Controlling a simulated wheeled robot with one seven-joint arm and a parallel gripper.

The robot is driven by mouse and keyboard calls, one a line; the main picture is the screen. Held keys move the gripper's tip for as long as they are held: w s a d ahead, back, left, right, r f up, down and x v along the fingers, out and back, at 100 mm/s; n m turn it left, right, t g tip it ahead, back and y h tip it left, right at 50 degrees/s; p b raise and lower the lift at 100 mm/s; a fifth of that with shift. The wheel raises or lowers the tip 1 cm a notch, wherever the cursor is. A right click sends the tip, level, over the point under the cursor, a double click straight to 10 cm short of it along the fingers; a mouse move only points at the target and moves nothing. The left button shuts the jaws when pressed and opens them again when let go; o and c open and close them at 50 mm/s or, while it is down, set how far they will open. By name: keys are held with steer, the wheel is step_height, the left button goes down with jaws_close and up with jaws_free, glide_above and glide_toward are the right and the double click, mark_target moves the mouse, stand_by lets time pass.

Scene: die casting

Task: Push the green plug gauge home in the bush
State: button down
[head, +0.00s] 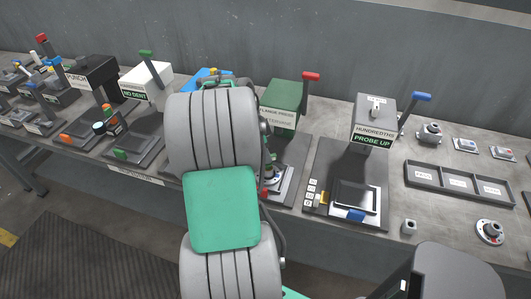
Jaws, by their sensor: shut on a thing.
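My arm's large grey ribbed links and green cover fill the middle of the head view. I cannot make out a green plug gauge. No bush can be told for sure. A round metal flanged part (490,232) with a central opening lies at the right front of the bench. Another flanged metal part (430,132) stands farther back. A small grey block with a hole in its top (409,227) sits near the front edge.
The grey bench (445,228) carries a green flange press (284,104) with a red lever, partly behind my arm, and a grey probe stand (374,120) with a blue lever. A dark compartment tray (459,184) lies right. More stations stand left. Bare bench shows around the tray.

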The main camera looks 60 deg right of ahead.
steer(key=shift+f+b, duration=1)
steer(key=shift+f, duration=0.2)
steer(key=c, duration=1.3)
jaws_free()
steer(key=shift+r, duration=0.1)
steer(key=shift+c, duration=0.2)
steer(key=v, duration=0.7)
steer(key=shift+w+r, duration=0.15)
steer(key=shift+r, duration=0.2)
steer(key=shift+a, duration=0.1)
